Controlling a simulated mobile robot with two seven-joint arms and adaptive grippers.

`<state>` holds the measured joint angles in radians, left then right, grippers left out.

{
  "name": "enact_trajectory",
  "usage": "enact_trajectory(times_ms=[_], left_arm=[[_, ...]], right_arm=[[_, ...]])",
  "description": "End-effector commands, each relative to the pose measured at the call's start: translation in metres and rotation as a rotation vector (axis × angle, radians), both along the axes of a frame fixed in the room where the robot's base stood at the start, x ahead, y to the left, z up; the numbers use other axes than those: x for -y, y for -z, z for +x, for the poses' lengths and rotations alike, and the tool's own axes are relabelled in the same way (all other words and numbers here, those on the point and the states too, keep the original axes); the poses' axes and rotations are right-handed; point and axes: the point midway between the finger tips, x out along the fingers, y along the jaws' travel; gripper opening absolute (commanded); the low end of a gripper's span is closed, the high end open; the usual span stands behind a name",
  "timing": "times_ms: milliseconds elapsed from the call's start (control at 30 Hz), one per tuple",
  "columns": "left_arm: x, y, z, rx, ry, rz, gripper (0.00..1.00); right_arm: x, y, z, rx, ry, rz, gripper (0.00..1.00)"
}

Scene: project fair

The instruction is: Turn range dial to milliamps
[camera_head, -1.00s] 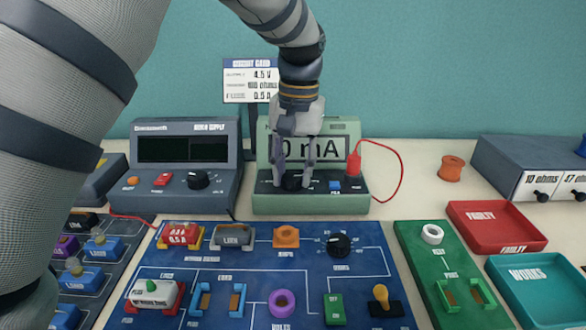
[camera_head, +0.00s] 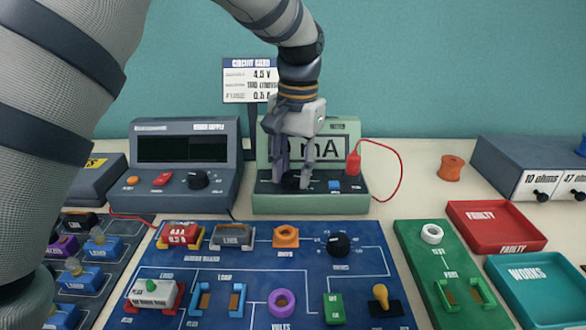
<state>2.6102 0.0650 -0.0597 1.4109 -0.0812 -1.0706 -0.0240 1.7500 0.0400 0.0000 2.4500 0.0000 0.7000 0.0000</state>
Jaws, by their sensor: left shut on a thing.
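The green meter (camera_head: 350,205) stands at the back middle of the table, and its display (camera_head: 335,152) shows "mA", partly covered by my gripper. The dark range dial (camera_head: 291,181) is on the meter's sloped front panel, mostly hidden between my fingers. My left gripper (camera_head: 292,184) reaches down from above and is shut on the dial. Beside the dial on the same panel are a blue button (camera_head: 334,186) and a small dark knob. A red plug (camera_head: 353,162) with a red lead sits at the meter's right side. My right gripper is not in view.
A dark power supply (camera_head: 186,155) stands left of the meter. A blue circuit board (camera_head: 377,262) with several parts lies in front. A green board (camera_head: 412,240), red tray (camera_head: 484,210) and teal tray (camera_head: 572,262) lie to the right. A circuit card (camera_head: 249,80) stands behind.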

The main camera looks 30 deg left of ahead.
Motion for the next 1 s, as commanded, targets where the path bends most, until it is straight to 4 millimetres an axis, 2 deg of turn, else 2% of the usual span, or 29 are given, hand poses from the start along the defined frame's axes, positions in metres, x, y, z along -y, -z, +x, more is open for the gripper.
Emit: enact_trajectory(times_ms=[100,133,200,467,567,667,900,1000], left_arm=[[0.0,0.001,0.0,-0.001,0.001,0.0,0.04],[0.0,0.001,0.0,-0.001,0.001,0.0,0.36],[0.0,0.001,0.0,-0.001,0.001,0.0,0.52],[0.0,0.0,0.0,-0.001,0.0,0.0,0.52],[0.0,-0.007,0.001,0.003,0.0,0.001,0.52],[0.002,-0.028,0.001,0.005,0.0,0.001,0.52],[0.005,-0.091,0.001,0.004,0.001,0.001,0.52],[0.006,-0.108,0.001,0.002,0.001,0.001,0.52]], right_arm=[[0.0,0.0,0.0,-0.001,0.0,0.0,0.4],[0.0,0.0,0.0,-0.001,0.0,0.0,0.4],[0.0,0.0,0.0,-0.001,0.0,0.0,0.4],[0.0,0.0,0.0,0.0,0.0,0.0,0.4],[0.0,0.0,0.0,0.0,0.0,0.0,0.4],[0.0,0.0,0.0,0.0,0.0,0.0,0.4],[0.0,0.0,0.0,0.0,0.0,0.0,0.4],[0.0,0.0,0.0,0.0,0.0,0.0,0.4]])
